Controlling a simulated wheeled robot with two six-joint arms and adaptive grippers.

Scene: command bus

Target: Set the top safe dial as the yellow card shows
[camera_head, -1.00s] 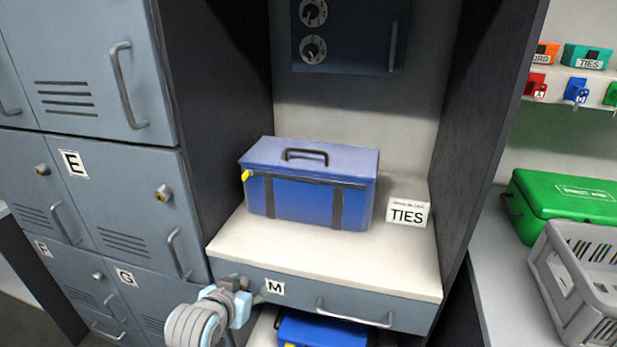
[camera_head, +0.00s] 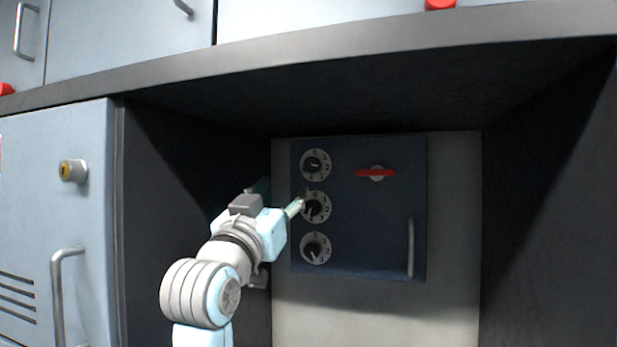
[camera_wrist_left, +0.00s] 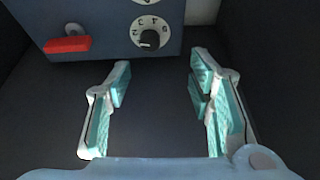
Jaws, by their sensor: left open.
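The dark blue safe (camera_head: 366,232) hangs on the back wall of the recess. Its top dial (camera_head: 315,164) is a black knob on a white numbered ring; its setting is too small to read surely. The middle dial (camera_head: 315,206) and bottom dial (camera_head: 315,249) sit below it. My left gripper (camera_head: 283,197) is open and empty at the left side of the safe, its near finger overlapping the middle dial's edge in the head view. In the left wrist view, the dial beside the red handle (camera_wrist_left: 150,39) lies beyond the open fingers (camera_wrist_left: 160,82), apart from them. The yellow card is not in view.
A red handle (camera_head: 376,173) sits right of the top dial, and a vertical grey bar handle (camera_head: 410,247) on the safe's right. Dark recess walls stand on both sides, with a shelf edge (camera_head: 330,52) above. A locker door (camera_head: 68,220) is at left.

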